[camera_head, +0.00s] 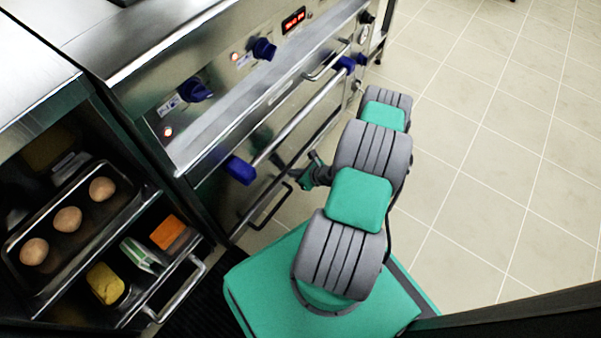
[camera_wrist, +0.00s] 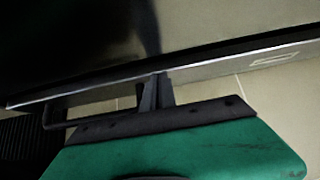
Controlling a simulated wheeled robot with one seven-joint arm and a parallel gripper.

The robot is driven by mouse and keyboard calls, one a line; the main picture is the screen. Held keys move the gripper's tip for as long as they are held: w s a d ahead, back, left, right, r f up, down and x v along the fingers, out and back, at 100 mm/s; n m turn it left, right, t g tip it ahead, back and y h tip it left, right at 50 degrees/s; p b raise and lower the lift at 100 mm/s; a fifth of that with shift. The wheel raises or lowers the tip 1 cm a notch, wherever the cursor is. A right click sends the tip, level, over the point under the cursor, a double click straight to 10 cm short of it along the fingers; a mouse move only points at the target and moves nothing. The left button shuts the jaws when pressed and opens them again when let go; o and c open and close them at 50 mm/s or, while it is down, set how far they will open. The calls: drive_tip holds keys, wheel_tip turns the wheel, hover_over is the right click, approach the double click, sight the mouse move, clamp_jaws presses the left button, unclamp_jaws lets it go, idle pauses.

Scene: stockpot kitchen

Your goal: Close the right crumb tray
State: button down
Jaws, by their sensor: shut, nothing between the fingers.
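The steel range front (camera_head: 225,125) runs diagonally across the head view. Low on it, a dark loop handle (camera_head: 268,208) sits beside a long steel edge. I cannot tell for certain which part is the right crumb tray, or how far it is out. My gripper (camera_head: 312,172) is low in front of the range, right of that handle and partly hidden by my arm. In the wrist view my gripper (camera_wrist: 156,90) is shut and empty, its tips at the long bright edge of a dark panel (camera_wrist: 100,88). Contact is unclear. A dark loop handle (camera_wrist: 62,118) shows at left there.
A thick bar handle with blue ends (camera_head: 295,125) crosses the oven front above my gripper. A smaller handle (camera_head: 328,66) and blue knobs (camera_head: 195,90) are higher up. At left, an open cabinet holds a tray of eggs (camera_head: 68,220). Tiled floor (camera_head: 490,180) is clear at right.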

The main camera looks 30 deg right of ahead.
drive_tip(key=shift+w+a, duration=0.25)
drive_tip(key=shift+w, duration=0.35)
drive_tip(key=shift+r, duration=0.1)
drive_tip(key=s+d+r+p, duration=0.4)
drive_tip(key=s+r, duration=0.2)
drive_tip(key=s, duration=0.5)
drive_tip(key=shift+s+r, duration=0.15)
drive_tip(key=shift+s, duration=0.1)
